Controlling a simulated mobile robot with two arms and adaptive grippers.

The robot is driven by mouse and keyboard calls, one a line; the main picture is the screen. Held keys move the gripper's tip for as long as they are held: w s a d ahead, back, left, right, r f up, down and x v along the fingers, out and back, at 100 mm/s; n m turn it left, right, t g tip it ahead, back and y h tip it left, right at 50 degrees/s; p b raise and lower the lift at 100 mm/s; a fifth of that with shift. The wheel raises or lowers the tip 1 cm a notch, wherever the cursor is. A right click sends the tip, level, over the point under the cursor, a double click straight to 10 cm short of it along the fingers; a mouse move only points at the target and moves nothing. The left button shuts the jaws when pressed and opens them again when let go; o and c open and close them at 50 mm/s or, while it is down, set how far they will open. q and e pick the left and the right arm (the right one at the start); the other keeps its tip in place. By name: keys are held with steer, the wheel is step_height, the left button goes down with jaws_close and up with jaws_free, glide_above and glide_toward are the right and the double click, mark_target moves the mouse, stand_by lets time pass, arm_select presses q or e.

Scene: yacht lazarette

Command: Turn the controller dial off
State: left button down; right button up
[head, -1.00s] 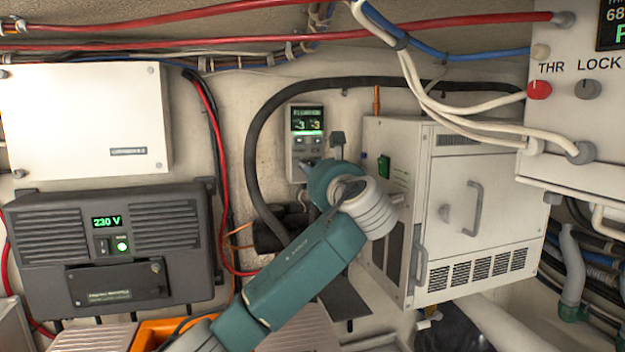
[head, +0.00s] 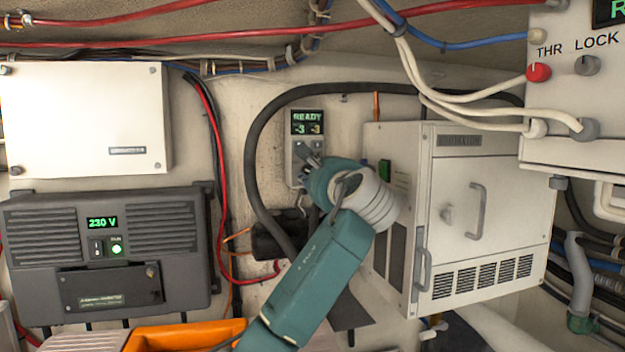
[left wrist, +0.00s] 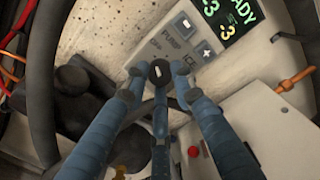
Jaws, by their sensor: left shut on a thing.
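The controller (head: 306,124) is a pale grey wall unit with a lit display reading "READY" and two small figures. In the head view my left gripper (head: 308,158) covers the controller's lower part and hides the dial. My right gripper is not in view.
A white cabinet with a handle (head: 478,212) stands close right of my left arm. A black hose (head: 252,150) loops around the controller. A dark 230 V unit (head: 105,250) is at left. A panel with a red knob (head: 538,72) is upper right.

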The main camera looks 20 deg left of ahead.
arm_select(q)
steer(key=shift+w+f+n, duration=0.1)
steer(key=shift+f+n, duration=0.3)
steer(key=c, duration=1.4)
jaws_free()
steer(key=shift+d+r, duration=0.1)
steer(key=shift+c, duration=0.2)
steer(key=shift+r, duration=0.1)
steer(key=v, duration=1.2)
steer(key=shift+d, duration=0.1)
